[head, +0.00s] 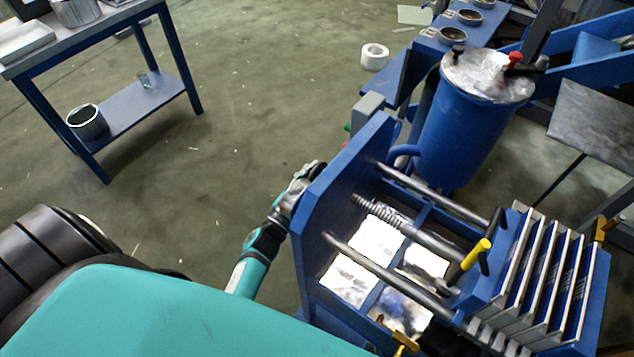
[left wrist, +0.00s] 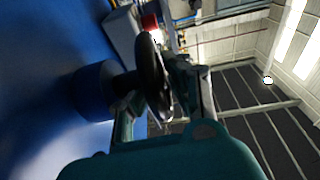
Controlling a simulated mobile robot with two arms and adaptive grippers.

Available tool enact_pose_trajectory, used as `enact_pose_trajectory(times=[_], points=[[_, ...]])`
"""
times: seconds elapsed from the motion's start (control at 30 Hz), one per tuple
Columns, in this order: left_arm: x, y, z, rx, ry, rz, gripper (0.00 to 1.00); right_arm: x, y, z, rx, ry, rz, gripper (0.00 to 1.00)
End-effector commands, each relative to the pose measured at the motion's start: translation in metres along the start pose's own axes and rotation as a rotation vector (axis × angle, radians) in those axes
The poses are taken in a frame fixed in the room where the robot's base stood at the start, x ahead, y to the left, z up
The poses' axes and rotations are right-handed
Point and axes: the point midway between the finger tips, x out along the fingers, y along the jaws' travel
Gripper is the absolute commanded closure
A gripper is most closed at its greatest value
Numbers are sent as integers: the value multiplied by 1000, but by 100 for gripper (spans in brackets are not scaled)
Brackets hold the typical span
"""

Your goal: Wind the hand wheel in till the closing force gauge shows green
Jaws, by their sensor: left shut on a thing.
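My left gripper (head: 303,182) is at the outer face of the blue end plate (head: 345,190) of a plate press. In the left wrist view my left gripper (left wrist: 158,98) is shut on the rim of a dark hand wheel (left wrist: 151,72), seen nearly edge-on. The wheel sits on a round blue hub (left wrist: 93,92) on the blue plate. In the head view the wheel is mostly hidden by the gripper and plate. A threaded spindle (head: 377,211) runs from the plate towards the press plates (head: 545,270). I cannot make out a gauge face. My right gripper is not in view.
A blue drum (head: 465,130) stands behind the press. A blue bench (head: 150,100) is at the upper left. The floor between bench and press is clear.

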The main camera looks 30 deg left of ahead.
Motion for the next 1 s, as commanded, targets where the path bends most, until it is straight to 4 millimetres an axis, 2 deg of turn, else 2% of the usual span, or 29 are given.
enact_pose_trajectory(times=[0.03, 0.1, 0.47, 0.5, 0.63, 0.87, 1.0], points=[[-1, 1, 6, -1, 18, 1, 100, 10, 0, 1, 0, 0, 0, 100], [-1, 0, 4, 0, 36, 0, 100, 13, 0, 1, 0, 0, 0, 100], [-1, 0, 0, 0, 46, -1, 100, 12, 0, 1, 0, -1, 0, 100], [-1, 0, 0, 0, 46, -1, 81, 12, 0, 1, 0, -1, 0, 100], [-1, 0, 0, 0, 46, -1, 64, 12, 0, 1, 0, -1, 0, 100], [-1, 0, 0, 0, 47, -1, 63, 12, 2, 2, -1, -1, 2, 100], [-8, 0, 1, 1, 45, 0, 63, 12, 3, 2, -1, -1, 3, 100]])
